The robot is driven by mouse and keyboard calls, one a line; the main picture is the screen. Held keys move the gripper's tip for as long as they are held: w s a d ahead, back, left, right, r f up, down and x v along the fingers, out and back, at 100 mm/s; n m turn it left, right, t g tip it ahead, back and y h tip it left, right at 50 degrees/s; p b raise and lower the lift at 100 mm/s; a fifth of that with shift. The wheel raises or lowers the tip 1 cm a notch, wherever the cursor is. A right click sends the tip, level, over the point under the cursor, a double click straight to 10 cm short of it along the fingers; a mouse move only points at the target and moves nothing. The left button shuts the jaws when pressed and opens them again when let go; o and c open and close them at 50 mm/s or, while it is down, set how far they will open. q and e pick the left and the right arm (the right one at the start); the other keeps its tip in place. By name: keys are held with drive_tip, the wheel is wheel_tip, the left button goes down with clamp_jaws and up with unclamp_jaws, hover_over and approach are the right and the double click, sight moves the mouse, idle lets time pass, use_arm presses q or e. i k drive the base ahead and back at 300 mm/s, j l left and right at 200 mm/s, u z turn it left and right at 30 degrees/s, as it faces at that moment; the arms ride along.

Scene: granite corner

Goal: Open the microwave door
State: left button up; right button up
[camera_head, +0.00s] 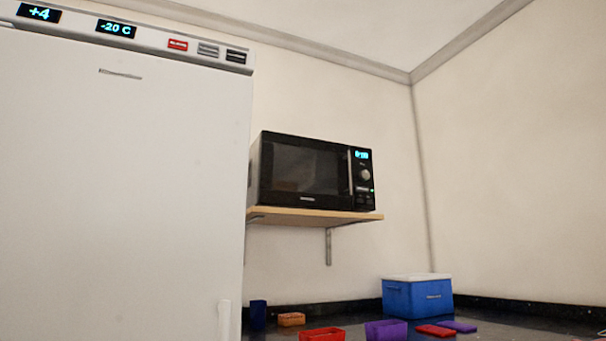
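The black microwave (314,173) sits on a wooden wall shelf (318,216) in the middle of the head view. Its door (303,169) with a dark window appears shut. A vertical silver handle (350,172) runs along the door's right edge. To the right of the handle is the control panel with a lit blue display (362,155) and a round knob (365,174). Neither of my grippers shows in this view.
A tall white fridge (120,180) fills the left side, close to the microwave's left side. Below, the dark counter holds a blue cooler box (417,298) with a white lid, a red container (322,334), a purple container (386,330), flat lids and a dark blue container (258,315).

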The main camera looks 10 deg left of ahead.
sight(294, 170)
drive_tip(key=i+l+u, duration=0.15)
drive_tip(key=i, duration=0.75)
